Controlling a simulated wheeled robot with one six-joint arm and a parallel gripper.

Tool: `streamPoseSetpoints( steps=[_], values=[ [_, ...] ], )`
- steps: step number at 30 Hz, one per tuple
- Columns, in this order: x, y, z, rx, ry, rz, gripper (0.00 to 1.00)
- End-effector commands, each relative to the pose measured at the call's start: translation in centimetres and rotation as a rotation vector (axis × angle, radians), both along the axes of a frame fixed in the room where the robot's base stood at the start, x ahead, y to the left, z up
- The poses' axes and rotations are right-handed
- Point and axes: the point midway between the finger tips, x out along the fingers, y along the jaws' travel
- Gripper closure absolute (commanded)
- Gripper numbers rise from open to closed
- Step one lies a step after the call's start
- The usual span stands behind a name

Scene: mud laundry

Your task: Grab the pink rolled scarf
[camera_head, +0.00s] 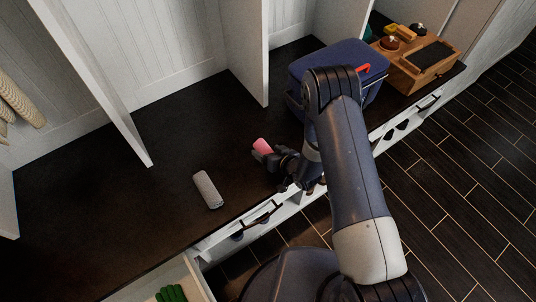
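The pink rolled scarf (262,145) lies on the dark bench top, near the middle of the head view. Only its upper end shows; the rest is hidden behind my gripper. My gripper (265,152) is dark and reaches in from the right, low over the bench, with its fingers at the scarf's lower part. The fingers overlap the scarf in the picture. They are too small and dark to tell whether they are closed on it or only beside it.
A grey roll (207,190) lies on the bench to the left. A blue cooler box (338,62) with a red handle stands behind my arm, next to a wooden box (421,67). White upright dividers (240,50) split the bench. An open drawer (152,279) holds something green.

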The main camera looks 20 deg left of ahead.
Motion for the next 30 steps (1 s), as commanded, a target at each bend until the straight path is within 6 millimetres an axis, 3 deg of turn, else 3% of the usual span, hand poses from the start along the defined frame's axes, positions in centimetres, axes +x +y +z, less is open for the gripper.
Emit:
streamPoseSetpoints(
  steps=[18,30],
  values=[
    [-0.01,-0.02,0.02,0.0,0.0,0.0,0.74],
    [0.03,0.01,0.85,0.001,-0.002,0.001,0.74]
  ],
)
